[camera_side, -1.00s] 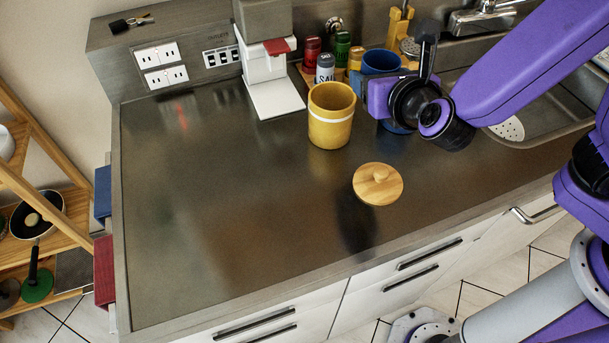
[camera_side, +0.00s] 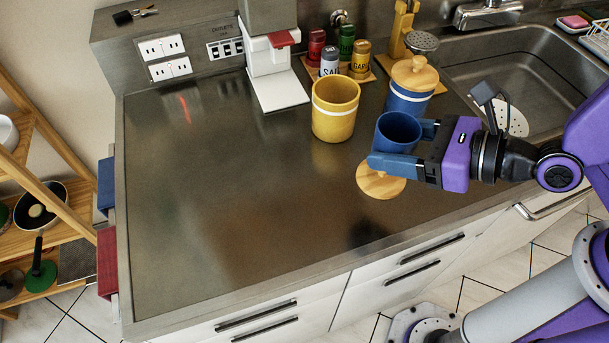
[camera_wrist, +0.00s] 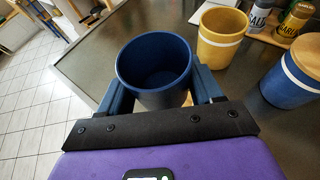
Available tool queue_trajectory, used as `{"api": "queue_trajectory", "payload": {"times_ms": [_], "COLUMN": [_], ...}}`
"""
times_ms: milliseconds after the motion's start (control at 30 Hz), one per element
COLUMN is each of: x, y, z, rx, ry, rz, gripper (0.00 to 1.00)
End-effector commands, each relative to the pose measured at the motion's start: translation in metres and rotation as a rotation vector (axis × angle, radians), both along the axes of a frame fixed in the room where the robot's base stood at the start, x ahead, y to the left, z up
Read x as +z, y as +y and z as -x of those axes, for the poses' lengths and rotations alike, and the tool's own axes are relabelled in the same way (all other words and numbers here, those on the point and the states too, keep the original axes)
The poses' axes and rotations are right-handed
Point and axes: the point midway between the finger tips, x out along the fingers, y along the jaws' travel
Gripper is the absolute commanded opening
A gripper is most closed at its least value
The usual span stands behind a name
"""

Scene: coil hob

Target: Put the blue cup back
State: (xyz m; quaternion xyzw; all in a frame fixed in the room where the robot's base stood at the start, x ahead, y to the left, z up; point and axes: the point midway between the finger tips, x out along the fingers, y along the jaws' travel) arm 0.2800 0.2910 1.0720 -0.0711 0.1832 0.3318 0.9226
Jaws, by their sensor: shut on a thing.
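The blue cup (camera_side: 398,130) is upright between the two blue fingers of my gripper (camera_side: 400,148), which is shut on it. The cup's open top also shows in the wrist view (camera_wrist: 155,65), and it looks empty. In the side view, the cup and gripper overlap the far part of a round wooden lid (camera_side: 381,186) lying on the counter. The cup's underside is hidden by the near finger, so its exact height is unclear.
An open yellow canister (camera_side: 335,112) stands left of the cup. A blue canister (camera_side: 408,100) with a wooden lid stands just behind it. Spice jars (camera_side: 329,62), a white machine (camera_side: 268,75) and a sink (camera_side: 530,75) are farther back. The counter's left side (camera_side: 210,190) is clear.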

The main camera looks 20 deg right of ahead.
Motion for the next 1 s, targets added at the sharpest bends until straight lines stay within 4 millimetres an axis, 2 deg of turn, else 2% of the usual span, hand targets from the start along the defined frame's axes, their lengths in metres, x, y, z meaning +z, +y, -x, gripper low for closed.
{"api": "queue_trajectory", "payload": {"times_ms": [167, 1000], "x": [-0.004, -0.035], "y": [0.003, 0.055], "z": [0.001, -0.048], "rx": [0.02, 0.017], "ry": [-0.001, 0.0], "rz": [0.002, 0.001], "gripper": [0.33, 0.33]}}
